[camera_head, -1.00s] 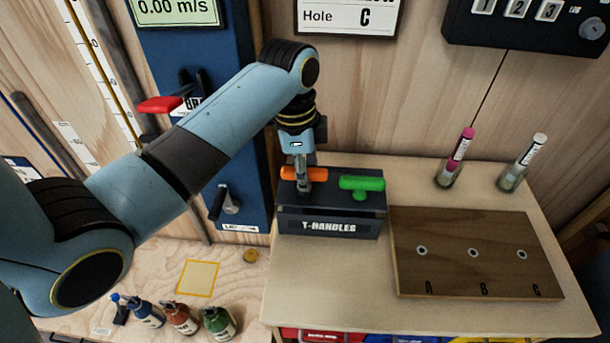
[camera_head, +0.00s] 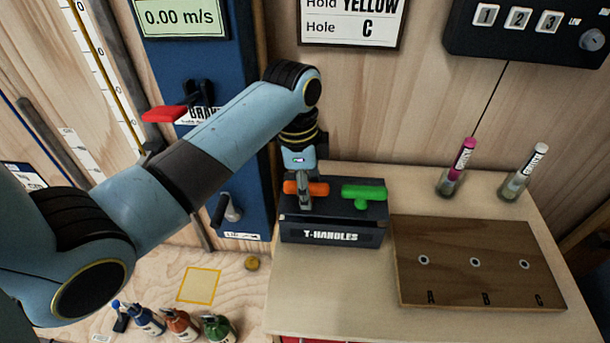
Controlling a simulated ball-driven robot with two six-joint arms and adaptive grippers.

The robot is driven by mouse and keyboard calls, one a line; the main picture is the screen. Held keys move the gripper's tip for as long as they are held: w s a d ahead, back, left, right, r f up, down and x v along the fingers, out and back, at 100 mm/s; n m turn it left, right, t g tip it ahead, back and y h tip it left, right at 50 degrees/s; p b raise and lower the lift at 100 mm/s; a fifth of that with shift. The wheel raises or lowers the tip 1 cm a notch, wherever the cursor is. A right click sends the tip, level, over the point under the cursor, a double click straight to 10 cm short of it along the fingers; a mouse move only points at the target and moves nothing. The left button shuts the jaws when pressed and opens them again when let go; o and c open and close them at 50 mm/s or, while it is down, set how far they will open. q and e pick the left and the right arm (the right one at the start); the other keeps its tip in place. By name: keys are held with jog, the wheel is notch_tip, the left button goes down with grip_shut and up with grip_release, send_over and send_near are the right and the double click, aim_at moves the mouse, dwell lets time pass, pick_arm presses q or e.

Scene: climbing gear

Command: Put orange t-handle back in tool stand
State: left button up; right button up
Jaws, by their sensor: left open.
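The orange T-handle (camera_head: 318,189) sits at the left end of the dark tool stand (camera_head: 333,237) marked T-HANDLES, its crossbar level on top. A green T-handle (camera_head: 364,194) stands to its right in the same stand. My left gripper (camera_head: 305,200) points down at the orange handle and is open, with a finger in front of the crossbar. The gripper hides part of the crossbar and the slot below it. My right gripper is not in view.
A wooden board (camera_head: 478,262) with holes A, B and C lies right of the stand. Two markers in cups (camera_head: 451,184) (camera_head: 515,184) stand behind it. Several small bottles (camera_head: 181,323) are at the lower left. A blue panel with a red lever (camera_head: 165,114) stands behind my arm.

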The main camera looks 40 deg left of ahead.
pick_arm(q)
notch_tip(320, 180, up, 12)
jog(key=a, duration=0.1)
jog(key=shift+s+b, duration=0.25)
jog(key=shift+b, duration=0.1)
jog(key=shift+a, duration=0.1)
